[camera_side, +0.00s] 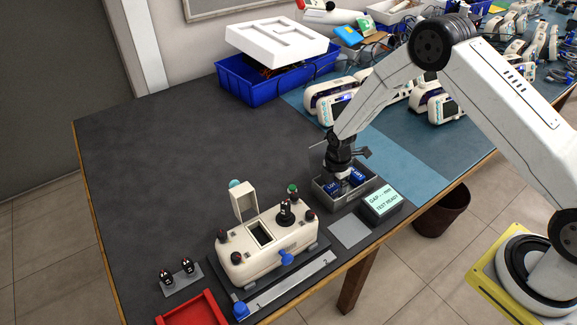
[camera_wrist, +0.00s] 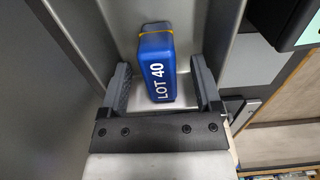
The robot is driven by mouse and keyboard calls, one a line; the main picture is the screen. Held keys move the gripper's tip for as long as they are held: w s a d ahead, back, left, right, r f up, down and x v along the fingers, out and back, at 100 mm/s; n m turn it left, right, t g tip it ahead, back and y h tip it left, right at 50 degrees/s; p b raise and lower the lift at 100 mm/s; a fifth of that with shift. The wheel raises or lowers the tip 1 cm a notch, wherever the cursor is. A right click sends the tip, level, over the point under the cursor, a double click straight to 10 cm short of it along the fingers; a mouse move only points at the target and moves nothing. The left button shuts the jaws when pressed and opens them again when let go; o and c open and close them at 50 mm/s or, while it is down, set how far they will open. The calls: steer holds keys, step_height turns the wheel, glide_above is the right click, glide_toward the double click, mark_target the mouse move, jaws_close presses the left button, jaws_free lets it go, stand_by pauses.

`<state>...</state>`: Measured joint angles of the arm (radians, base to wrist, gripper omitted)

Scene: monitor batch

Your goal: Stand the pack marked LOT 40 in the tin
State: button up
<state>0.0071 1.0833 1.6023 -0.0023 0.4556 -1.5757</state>
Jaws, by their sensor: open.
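A blue pack (camera_wrist: 157,68) with a yellow band at one end and the white mark LOT 40 lies between my finger pads in the wrist view. My gripper (camera_wrist: 160,72) is open, with a finger on each side of it and dark gaps showing. In the side view my gripper (camera_side: 343,176) points down into a grey open-topped metal box (camera_side: 328,204), which looks like the tin. Blue surfaces with white lettering (camera_side: 333,186) show inside this box on both sides of my fingers; I cannot tell whether they are one pack or two.
A display block (camera_side: 381,203) stands right beside the box, and a flat grey plate (camera_side: 349,231) lies in front. A cream device (camera_side: 265,245) with its lid up stands to the left. A blue bin (camera_side: 240,84) is behind. The dark mat (camera_side: 150,140) at left is clear.

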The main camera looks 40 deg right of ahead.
steer(key=shift+r, duration=3.9)
